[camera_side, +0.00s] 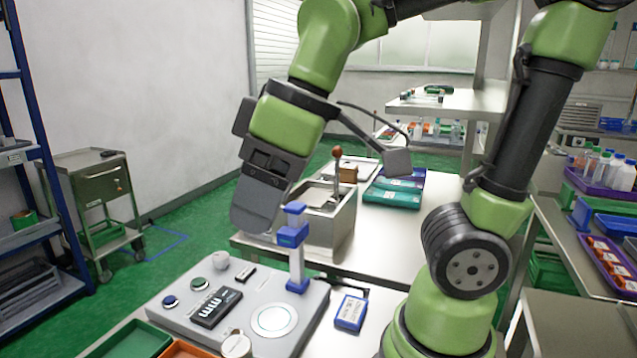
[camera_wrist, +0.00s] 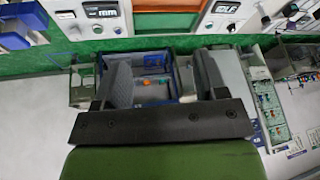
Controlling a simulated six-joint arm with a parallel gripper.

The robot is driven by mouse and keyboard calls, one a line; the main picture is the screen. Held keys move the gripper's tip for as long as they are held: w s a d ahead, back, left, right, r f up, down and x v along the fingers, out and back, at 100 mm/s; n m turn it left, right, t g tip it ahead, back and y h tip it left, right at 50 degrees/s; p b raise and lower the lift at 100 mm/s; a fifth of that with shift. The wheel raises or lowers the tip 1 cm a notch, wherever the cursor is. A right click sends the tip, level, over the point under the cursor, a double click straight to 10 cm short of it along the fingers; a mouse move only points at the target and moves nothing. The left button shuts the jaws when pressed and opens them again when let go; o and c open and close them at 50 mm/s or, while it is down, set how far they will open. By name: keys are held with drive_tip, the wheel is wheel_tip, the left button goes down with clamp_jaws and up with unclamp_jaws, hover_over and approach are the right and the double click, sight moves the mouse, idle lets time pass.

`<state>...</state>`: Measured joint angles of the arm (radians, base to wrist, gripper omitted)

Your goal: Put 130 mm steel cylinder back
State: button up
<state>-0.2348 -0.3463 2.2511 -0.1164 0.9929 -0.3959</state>
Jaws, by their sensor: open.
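I cannot make out the 130 mm steel cylinder in either view. My gripper (camera_side: 258,207) hangs tilted in the side view, left of and close to a blue and white post (camera_side: 296,250). The post stands on a grey console (camera_side: 315,303) with a round pale disc (camera_side: 275,319), a dark display and buttons. In the wrist view the two dark fingers of my gripper (camera_wrist: 162,72) are apart, and I see nothing held between them. Beyond them is a blurred blue and grey area with small orange and green spots.
An open steel box (camera_side: 330,222) with a brown-knobbed lever stands behind the post, near teal and purple cases (camera_side: 395,188). A blue and white box (camera_side: 351,312) lies right of the console. Green and orange trays (camera_side: 140,342) are at the front left.

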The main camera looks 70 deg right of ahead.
drive_tip(key=shift+s+d+r+m+t, duration=0.1)
drive_tip(key=shift+s+d+m+t, duration=0.6)
drive_tip(key=shift+m, duration=0.55)
drive_tip(key=shift+s+d+r+m+t, duration=0.1)
drive_tip(key=shift+s+d+m+t, duration=0.25)
drive_tip(key=shift+s+d+m, duration=0.65)
drive_tip(key=shift+s+d+r+m+t, duration=0.15)
drive_tip(key=shift+s+m+t, duration=0.4)
drive_tip(key=shift+m, duration=1)
